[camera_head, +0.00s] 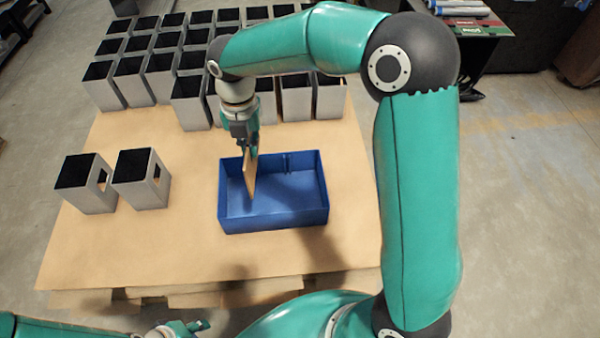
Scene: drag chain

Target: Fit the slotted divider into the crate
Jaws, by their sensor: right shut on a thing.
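The blue crate (273,220) stands open-topped on the brown board, right of its middle. My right gripper (249,148) points down over the crate's back left part, shut on the thin tan divider (250,176). The divider hangs upright and nearly edge-on, its lower end seen against the crate's inside. I cannot tell whether it touches the floor of the crate, and its slots do not show. My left gripper (190,327) is at the bottom edge, low and away from the crate. It is small and partly cut off, so its jaws cannot be read.
Two grey dark-topped boxes (142,178) stand left of the crate. Several more like them (190,98) stand in rows behind it. The brown board (180,248) is bare in front of the crate and between it and the two boxes.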

